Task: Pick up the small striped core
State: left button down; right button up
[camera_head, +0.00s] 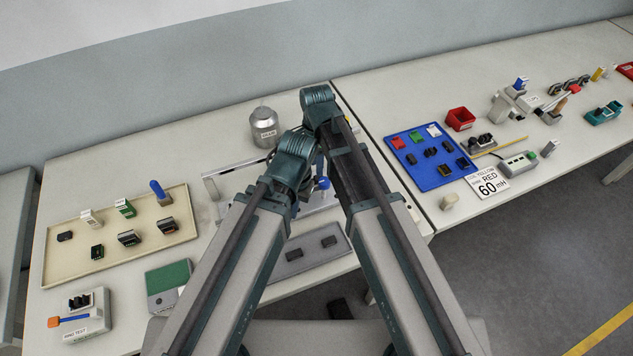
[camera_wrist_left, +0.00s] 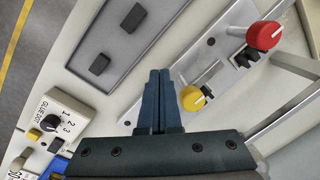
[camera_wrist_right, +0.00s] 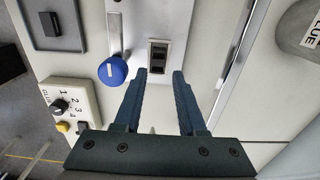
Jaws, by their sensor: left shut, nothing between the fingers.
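I cannot clearly tell which piece is the small striped core. A small dark piece with a paler band (camera_wrist_right: 158,58) sits on a pale plate in the right wrist view, just beyond and between the fingertips of my right gripper (camera_wrist_right: 159,73). That gripper is open and empty. My left gripper (camera_wrist_left: 160,74) is shut with nothing in it, over the bench beside a yellow knob (camera_wrist_left: 193,98). In the head view my arms hide both gripper tips. Two dark blocks (camera_head: 294,254) (camera_head: 328,241) lie on a grey tray (camera_head: 275,272).
A blue knob (camera_wrist_right: 112,71) stands left of my right fingers; a red knob (camera_wrist_left: 263,35) stands beyond my left ones. A beige tray (camera_head: 62,275) with several connectors is at left. A blue mat (camera_head: 430,183) with parts and a metal canister (camera_head: 264,128) are also on the benches.

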aim_at(316, 177)
pick_arm(q)
notch_tip(316, 177, down, 5)
jog(key=b, duration=0.5)
jog(key=shift+f, duration=0.1)
pick_arm(e)
notch_tip(316, 177, down, 5)
jog(key=shift+s+f, duration=0.1)
jog(key=shift+s, duration=0.05)
grip_shut()
